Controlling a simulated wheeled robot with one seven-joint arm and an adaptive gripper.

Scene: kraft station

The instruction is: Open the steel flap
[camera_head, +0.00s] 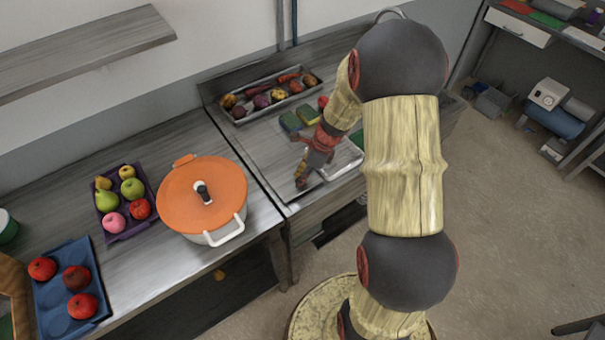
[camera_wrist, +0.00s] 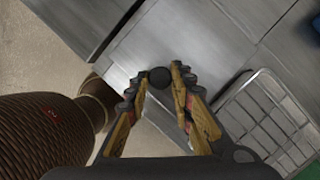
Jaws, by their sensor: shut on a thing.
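My gripper (camera_wrist: 162,78) is shut on a small dark round knob (camera_wrist: 159,76), with one toothed finger on each side of it. The knob stands by a plain grey steel panel (camera_wrist: 190,40), which seems to be the steel flap; I cannot tell its outline or whether it stands open at all. In the head view my gripper (camera_head: 302,180) points down at the front part of the steel counter (camera_head: 262,160). The knob is hidden there by the fingers.
A wire rack (camera_wrist: 275,118) lies close beside my gripper. Sponges (camera_head: 291,122) and a vegetable tray (camera_head: 240,112) are behind it. An orange-lidded pot (camera_head: 180,200) stands on the left counter, near fruit trays (camera_head: 128,232). Floor (camera_head: 510,210) is free at right.

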